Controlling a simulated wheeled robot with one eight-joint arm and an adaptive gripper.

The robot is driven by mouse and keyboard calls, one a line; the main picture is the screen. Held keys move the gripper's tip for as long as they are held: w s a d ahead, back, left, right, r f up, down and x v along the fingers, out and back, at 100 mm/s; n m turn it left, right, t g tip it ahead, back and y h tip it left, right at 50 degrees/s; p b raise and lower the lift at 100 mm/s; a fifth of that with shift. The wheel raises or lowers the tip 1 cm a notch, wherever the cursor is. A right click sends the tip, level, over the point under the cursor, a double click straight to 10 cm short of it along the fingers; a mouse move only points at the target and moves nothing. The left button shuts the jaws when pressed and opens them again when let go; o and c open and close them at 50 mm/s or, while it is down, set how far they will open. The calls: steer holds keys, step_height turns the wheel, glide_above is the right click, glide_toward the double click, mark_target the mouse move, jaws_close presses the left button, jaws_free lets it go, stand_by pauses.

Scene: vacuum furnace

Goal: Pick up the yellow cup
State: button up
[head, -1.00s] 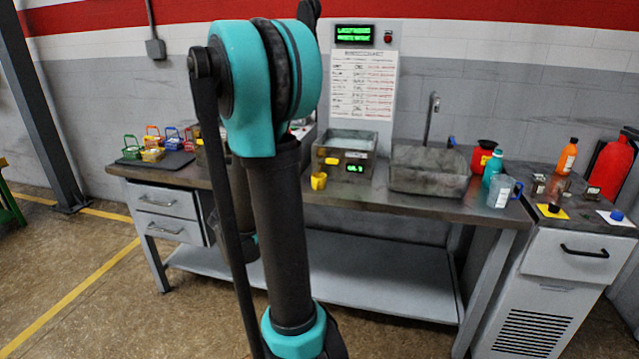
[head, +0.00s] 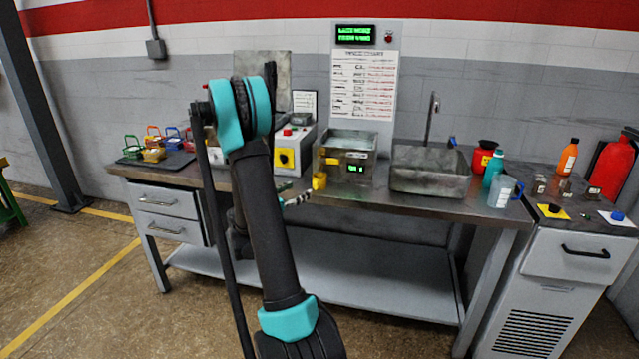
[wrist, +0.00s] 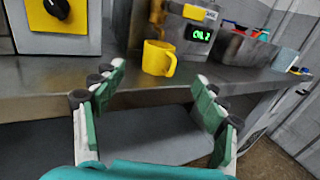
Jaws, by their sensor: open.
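The yellow cup (head: 319,181) stands upright near the front edge of the metal bench, in front of the metal bath with the green display. It also shows in the wrist view (wrist: 158,58), with its handle on the right. My gripper (wrist: 156,103) is open and empty in the wrist view, its two green-padded fingers spread wide. The cup is beyond the fingertips, roughly centred between them, and nothing touches it. In the head view the gripper (head: 297,201) is partly hidden behind my arm, just in front of the bench edge and slightly left of and below the cup.
The metal bath (head: 345,157) stands close behind the cup. A box with a yellow dial panel (head: 285,158) is to its left, and a sink (head: 430,171) to the right. The bench front edge (wrist: 50,103) lies between gripper and cup. Small coloured baskets (head: 153,154) are far left.

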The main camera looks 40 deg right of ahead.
mark_target(315, 178)
steer(key=x, duration=0.7)
steer(key=shift+w+d, duration=0.15)
steer(key=shift+d, duration=0.05)
steer(key=shift+r+x, duration=0.25)
steer(key=shift+x, duration=1.1)
steer(key=shift+r+x, duration=0.2)
steer(key=shift+x, duration=1.1)
steer(key=shift+w, duration=0.1)
steer(key=shift+c, duration=0.2)
steer(key=c, duration=1.4)
steer(key=shift+c, duration=0.2)
